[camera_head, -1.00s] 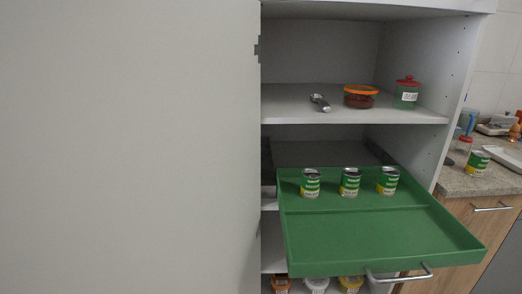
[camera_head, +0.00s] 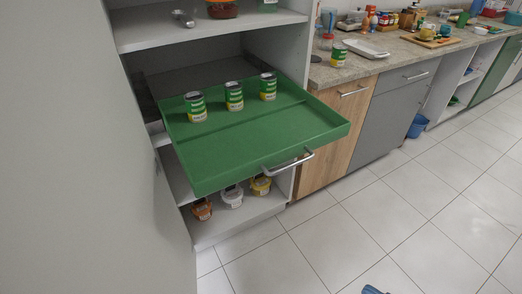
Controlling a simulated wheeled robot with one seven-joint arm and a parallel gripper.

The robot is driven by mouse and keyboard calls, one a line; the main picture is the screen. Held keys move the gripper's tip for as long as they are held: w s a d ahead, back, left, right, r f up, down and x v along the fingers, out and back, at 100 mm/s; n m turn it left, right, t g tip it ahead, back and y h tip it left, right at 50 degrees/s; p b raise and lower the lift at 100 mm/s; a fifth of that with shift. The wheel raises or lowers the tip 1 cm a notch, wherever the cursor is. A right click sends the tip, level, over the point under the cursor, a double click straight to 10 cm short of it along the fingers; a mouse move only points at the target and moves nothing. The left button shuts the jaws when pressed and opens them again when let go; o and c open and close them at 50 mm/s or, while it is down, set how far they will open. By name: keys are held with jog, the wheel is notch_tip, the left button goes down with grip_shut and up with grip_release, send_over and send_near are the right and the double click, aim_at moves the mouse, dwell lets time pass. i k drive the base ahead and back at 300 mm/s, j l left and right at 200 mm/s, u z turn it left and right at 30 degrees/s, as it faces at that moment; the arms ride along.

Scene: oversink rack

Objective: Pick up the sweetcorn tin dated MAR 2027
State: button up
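Three green-and-white tins stand upright in a row on the pulled-out green tray drawer (camera_head: 235,155): a left tin (camera_head: 195,107), a middle tin (camera_head: 234,97) and a right tin (camera_head: 268,87). A similar fourth tin (camera_head: 338,56) stands apart on the worktop to the right. Their labels are too small to read, so I cannot tell which one is sweetcorn or bears MAR 2027.
The drawer has a metal handle (camera_head: 288,160) at its front. Several small tubs, one with a yellow lid (camera_head: 260,185), stand on the shelf below. A grey panel (camera_head: 80,170) fills the left. The tiled floor (camera_head: 400,210) in front is largely clear.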

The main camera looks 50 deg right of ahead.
aim_at(266, 80)
jog(key=i+l+z, duration=0.1)
jog(key=i+z, duration=0.15)
jog(key=i, duration=0.2)
jog(key=i+z, duration=0.3)
jog(key=i, duration=0.2)
